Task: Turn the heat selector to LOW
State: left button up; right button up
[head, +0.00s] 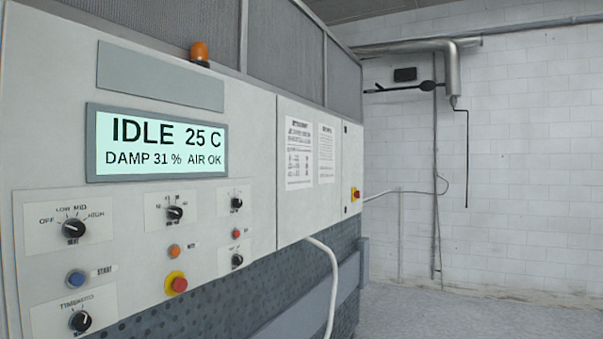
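The heat selector (73,229) is a round black knob on a white plate at the left of the machine's panel. Its plate is marked OFF, LOW, MID and HIGH in an arc from left to right. The small white mark on the knob is too small to tell for certain where it points. The lit display (160,145) above reads IDLE 25 C, DAMP 31 %, AIR OK. Neither of my grippers shows in the head view.
Near the heat selector are a blue START button (76,279), a lower black knob (80,321), another black knob (174,212), an orange button (174,252) and a red stop button (176,284). A white hose (333,285) hangs from the panel. Open floor (440,312) lies right.

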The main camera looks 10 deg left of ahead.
aim_at(73, 228)
jog(key=j+u, duration=0.1)
jog(key=u, duration=1.15)
